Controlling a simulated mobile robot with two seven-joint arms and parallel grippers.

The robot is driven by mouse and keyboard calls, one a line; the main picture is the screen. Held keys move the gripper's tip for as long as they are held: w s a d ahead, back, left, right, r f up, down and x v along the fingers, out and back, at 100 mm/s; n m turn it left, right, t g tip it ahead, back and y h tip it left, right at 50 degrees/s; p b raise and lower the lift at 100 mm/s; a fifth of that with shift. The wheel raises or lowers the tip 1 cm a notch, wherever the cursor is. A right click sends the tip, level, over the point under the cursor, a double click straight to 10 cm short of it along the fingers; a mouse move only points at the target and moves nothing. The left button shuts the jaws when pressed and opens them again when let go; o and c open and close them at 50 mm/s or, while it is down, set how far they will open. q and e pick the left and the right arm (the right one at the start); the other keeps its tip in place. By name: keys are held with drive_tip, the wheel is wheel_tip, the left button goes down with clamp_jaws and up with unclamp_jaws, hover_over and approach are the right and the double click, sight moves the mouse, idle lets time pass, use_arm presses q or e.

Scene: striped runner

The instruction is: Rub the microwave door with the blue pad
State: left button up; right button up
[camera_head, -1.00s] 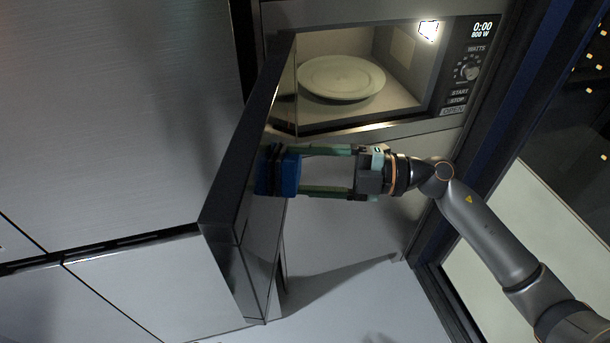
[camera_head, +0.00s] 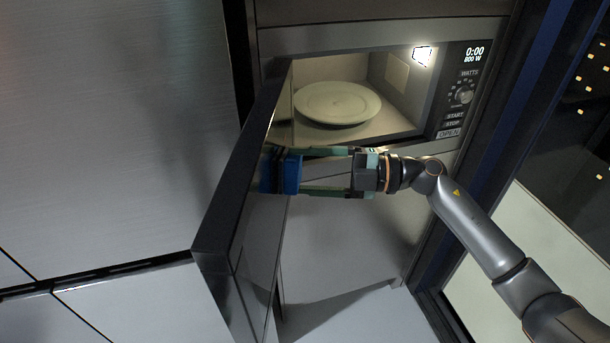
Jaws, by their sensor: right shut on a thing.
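The microwave door (camera_head: 235,210) stands wide open, swung out toward the left and front. My right gripper (camera_head: 300,173) reaches in from the right and is shut on the blue pad (camera_head: 291,174). The pad is at the inner face of the door, about midway along it, and seems to touch it; a faint dark reflection shows beside it. The pad's far side is hidden against the door. My left gripper does not show.
The microwave (camera_head: 437,90) is open and lit, with a white plate (camera_head: 337,103) inside. Its control panel (camera_head: 461,92) is on the right. Grey cabinet fronts (camera_head: 110,120) fill the left. A window with a dark frame is at the right.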

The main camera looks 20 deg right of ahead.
drive_tip(key=shift+w+d+b, duration=0.35)
drive_tip(key=shift+w+b, duration=0.05)
drive_tip(key=shift+w, duration=0.7)
drive_tip(key=shift+w+d+b, duration=0.35)
drive_tip(key=shift+w+d, duration=0.05)
drive_tip(key=shift+w, duration=0.65)
drive_tip(key=shift+w+d+b, duration=0.35)
drive_tip(key=shift+w+b, duration=0.05)
drive_tip(key=shift+w, duration=0.7)
drive_tip(key=v, duration=0.6)
drive_tip(key=shift+d, duration=0.15)
drive_tip(key=shift+b+v, duration=0.4)
drive_tip(key=shift+v, duration=1)
